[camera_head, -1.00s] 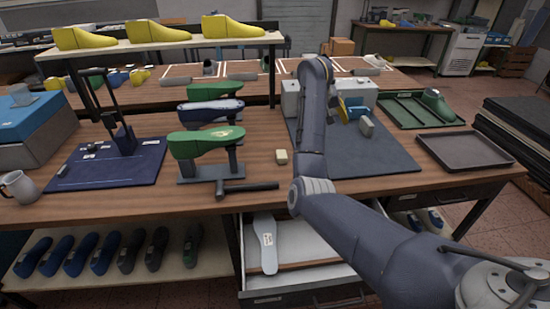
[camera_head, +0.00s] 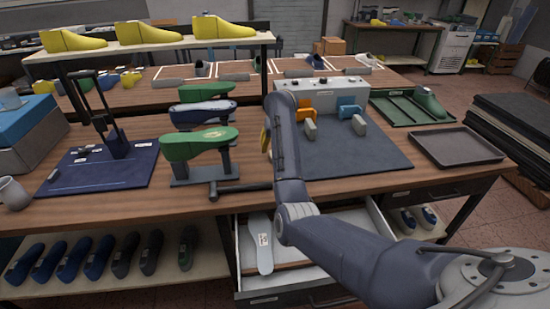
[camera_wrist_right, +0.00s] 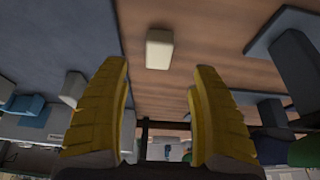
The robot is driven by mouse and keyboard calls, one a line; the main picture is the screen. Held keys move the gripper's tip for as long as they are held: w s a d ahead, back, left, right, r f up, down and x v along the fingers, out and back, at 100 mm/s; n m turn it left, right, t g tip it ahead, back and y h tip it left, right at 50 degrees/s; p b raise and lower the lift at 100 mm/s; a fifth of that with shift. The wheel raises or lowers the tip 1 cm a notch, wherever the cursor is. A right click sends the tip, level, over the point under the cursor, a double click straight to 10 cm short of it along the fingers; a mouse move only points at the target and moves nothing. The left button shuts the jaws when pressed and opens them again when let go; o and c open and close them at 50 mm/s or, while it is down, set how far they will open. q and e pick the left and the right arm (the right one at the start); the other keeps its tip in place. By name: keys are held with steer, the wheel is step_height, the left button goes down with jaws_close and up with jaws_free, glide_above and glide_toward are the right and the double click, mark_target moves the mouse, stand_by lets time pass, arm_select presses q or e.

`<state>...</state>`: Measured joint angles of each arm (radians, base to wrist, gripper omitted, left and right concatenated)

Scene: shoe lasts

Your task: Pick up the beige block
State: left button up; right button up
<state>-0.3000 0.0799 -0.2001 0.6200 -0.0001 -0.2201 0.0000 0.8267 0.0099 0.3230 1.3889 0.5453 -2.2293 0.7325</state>
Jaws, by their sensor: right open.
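The beige block (camera_wrist_right: 159,49) lies on the bare brown wood of the workbench in the right wrist view, just beyond my fingertips and between their lines. In the head view my right arm seems to hide it. My right gripper (camera_wrist_right: 160,72) is open, with its two yellow ribbed fingers apart and nothing between them. In the head view only a bit of yellow finger of my right gripper (camera_head: 265,140) shows beside the arm. My left gripper is not in view.
A stand with green and dark shoe lasts (camera_head: 198,145) is left of my right arm. A grey-blue mat (camera_head: 365,158) with orange and blue fixtures lies to its right. A dark tray (camera_head: 455,148) is farther right. An open drawer (camera_head: 243,270) juts out below the bench.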

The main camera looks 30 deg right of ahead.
steer(key=shift+x, duration=4.35)
steer(key=shift+o, duration=0.2)
steer(key=shift+w+d+r, duration=0.1)
steer(key=shift+w, duration=0.05)
jaws_close()
steer(key=shift+r, duration=5.05)
steer(key=c, duration=0.7)
jaws_free()
steer(key=shift+c, duration=0.2)
steer(key=c, duration=0.5)
